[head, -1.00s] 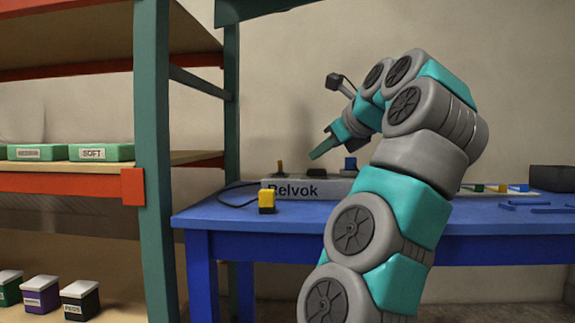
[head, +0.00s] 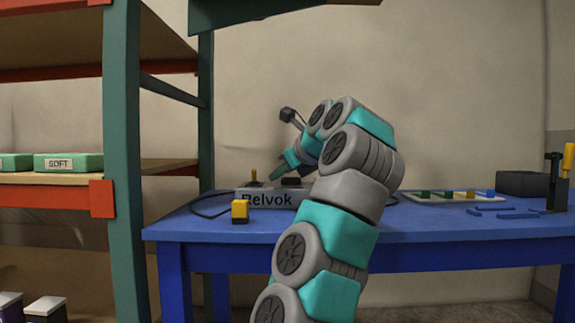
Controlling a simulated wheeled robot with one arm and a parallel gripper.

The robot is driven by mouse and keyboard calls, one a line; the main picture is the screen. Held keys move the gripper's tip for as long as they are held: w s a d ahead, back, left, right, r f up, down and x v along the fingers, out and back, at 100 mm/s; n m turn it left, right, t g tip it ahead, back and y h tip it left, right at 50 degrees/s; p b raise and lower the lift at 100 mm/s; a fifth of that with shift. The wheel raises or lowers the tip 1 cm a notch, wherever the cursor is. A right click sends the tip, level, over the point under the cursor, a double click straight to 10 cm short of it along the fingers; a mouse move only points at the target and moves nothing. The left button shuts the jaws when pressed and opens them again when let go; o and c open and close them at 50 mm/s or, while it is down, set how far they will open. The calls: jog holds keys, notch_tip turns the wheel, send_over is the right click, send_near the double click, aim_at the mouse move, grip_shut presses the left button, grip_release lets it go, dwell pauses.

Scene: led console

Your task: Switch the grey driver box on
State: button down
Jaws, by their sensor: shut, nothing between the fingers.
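The grey driver box (head: 268,199), labelled "Belvok", sits on the blue table. A small lever with a yellowish tip (head: 254,175) stands on its top at the left, and a dark part (head: 291,182) is farther right on top. My gripper (head: 273,187) is shut and empty. It points down at the box top, just right of the small lever. I cannot tell whether it touches the box. My arm hides the right end of the box.
A yellow-and-dark block (head: 240,210) stands in front of the box, by a black cable. A tray with coloured blocks (head: 445,196), a black bin (head: 522,183), blue strips and a yellow-topped dark stand (head: 557,180) are at right. A shelf post (head: 127,160) stands left.

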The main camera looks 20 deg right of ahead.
aim_at(255, 177)
jog(key=w, duration=0.1)
jog(key=w+a, duration=0.1)
jog(key=w, duration=0.1)
jog(key=shift+w+a+f+p, duration=0.2)
jog(key=shift+f+p, duration=0.1)
jog(key=shift+f, duration=0.05)
jog(key=shift+w+a+r+p, duration=0.2)
jog(key=shift+w+a, duration=0.1)
jog(key=shift+w, duration=0.25)
jog(key=shift+w+a+r+p, duration=0.2)
jog(key=shift+w+a, duration=0.1)
jog(key=shift+w, duration=0.2)
jog(key=shift+w+d+r+p, duration=0.15)
jog(key=shift+w+r+p, duration=0.25)
jog(key=shift+p, duration=0.35)
jog(key=shift+w+d+r+p, duration=0.1)
jog(key=shift+w+r+p, duration=0.25)
jog(key=shift+p, duration=0.3)
jog(key=shift+w+d+r+p, duration=0.15)
jog(key=shift+w+r+p, duration=0.1)
jog(key=shift+w+p, duration=0.2)
jog(key=shift+f, duration=0.15)
